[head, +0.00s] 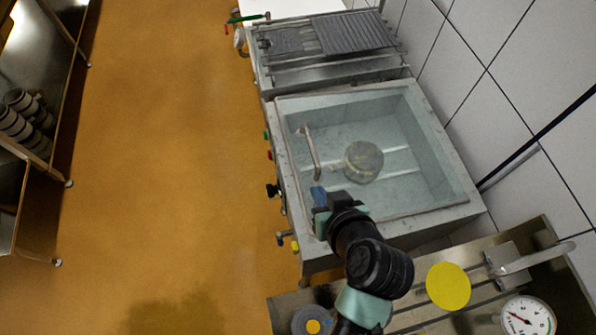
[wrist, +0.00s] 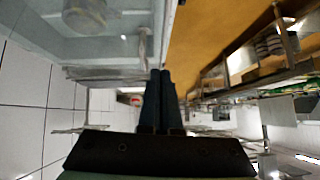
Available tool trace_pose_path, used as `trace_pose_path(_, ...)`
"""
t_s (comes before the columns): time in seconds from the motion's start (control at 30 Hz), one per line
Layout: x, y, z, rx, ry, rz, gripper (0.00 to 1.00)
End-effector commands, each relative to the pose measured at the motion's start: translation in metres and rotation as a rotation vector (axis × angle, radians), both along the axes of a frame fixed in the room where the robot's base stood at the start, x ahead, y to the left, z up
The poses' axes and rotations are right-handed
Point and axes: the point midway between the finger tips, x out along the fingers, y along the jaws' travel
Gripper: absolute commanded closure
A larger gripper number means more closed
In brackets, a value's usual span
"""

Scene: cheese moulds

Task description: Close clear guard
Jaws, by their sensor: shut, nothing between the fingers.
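The clear guard (head: 410,185) is a see-through, pale green panel over the steel basin in the head view. I cannot tell how far it is open. A metal bar handle (head: 312,155) stands at its left side. My gripper (head: 319,194) is near the basin's left edge, just below the handle in the picture, with its fingers together and empty. In the wrist view my gripper (wrist: 160,73) points past a clear panel (wrist: 45,30) at upper left, and the handle (wrist: 143,45) shows just left of the fingertips, apart from them.
A round mould (head: 363,161) shows through the clear panel. A steel unit with dark ridged plates (head: 350,34) stands beyond. A bench with a yellow disc (head: 448,286) and a dial gauge (head: 528,316) is at lower right. The orange floor (head: 170,150) at left is clear.

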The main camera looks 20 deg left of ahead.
Motion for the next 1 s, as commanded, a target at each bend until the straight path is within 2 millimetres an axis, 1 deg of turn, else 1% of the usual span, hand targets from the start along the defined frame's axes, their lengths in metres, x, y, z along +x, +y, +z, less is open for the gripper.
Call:
trace_pose_path(0.03,-0.001,-0.002,0.006,-0.005,0.009,0.015,1.00)
trace_pose_path(0.1,-0.003,-0.003,0.006,-0.009,0.019,0.029,1.00)
trace_pose_path(0.27,0.002,0.003,-0.003,-0.009,0.027,0.036,1.00)
trace_pose_path(0.8,0.049,0.044,-0.064,-0.009,0.026,0.034,1.00)
trace_pose_path(1.0,0.047,0.046,-0.091,-0.010,0.028,0.033,1.00)
